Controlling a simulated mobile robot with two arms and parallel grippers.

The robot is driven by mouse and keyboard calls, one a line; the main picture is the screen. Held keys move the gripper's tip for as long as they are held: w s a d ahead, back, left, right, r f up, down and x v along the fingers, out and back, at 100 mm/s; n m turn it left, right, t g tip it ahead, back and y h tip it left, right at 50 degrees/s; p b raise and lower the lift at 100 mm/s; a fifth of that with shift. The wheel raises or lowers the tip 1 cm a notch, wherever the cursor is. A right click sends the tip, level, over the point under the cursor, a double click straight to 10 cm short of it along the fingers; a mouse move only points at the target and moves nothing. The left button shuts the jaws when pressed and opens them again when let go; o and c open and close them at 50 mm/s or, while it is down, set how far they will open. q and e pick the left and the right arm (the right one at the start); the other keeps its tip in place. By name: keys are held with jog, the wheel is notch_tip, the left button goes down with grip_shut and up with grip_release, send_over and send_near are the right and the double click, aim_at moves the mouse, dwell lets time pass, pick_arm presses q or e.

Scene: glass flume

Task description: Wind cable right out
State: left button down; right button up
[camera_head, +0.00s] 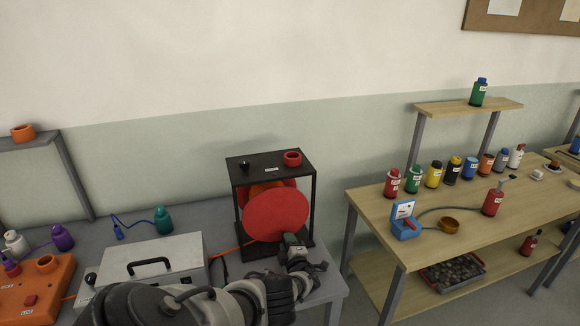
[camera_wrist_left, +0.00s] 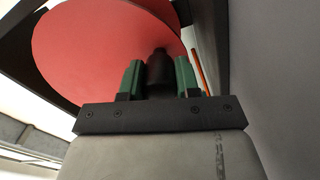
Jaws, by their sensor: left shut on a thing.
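A cable reel with a large red disc (camera_head: 276,216) stands in a black open frame (camera_head: 314,200) on the grey bench. My left gripper (camera_head: 291,243) is at the front lower right of the disc. In the left wrist view its green-lined fingers (camera_wrist_left: 159,78) are shut on a dark knob (camera_wrist_left: 160,72) in front of the red disc (camera_wrist_left: 100,45). An orange cable (camera_head: 226,250) leaves the frame low on its left side; an orange strip (camera_wrist_left: 199,70) also shows beside the right finger in the wrist view. My right gripper is not in view.
A grey case with a black handle (camera_head: 149,264) and an orange box (camera_head: 38,290) stand left of the reel. A red ring (camera_head: 292,158) sits on top of the frame. A wooden table (camera_head: 440,215) with several bottles stands at the right, beyond a gap.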

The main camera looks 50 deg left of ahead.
pick_arm(q)
jog(key=shift+s+f+m, duration=0.1)
jog(key=shift+s+m, duration=0.15)
jog(key=shift+m, duration=0.15)
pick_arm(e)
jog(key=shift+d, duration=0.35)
pick_arm(q)
jog(key=c, duration=0.8)
grip_release()
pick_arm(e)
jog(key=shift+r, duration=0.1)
pick_arm(q)
jog(key=shift+d+p, duration=0.2)
jog(key=shift+p, duration=0.15)
jog(key=p+v, duration=0.5)
jog(key=v, duration=0.4)
jog(key=shift+s+d+p, duration=0.15)
jog(key=shift+d+p, duration=0.15)
jog(key=shift+p, duration=0.1)
jog(key=shift+s+d, duration=0.1)
jog(key=shift+d, duration=0.2)
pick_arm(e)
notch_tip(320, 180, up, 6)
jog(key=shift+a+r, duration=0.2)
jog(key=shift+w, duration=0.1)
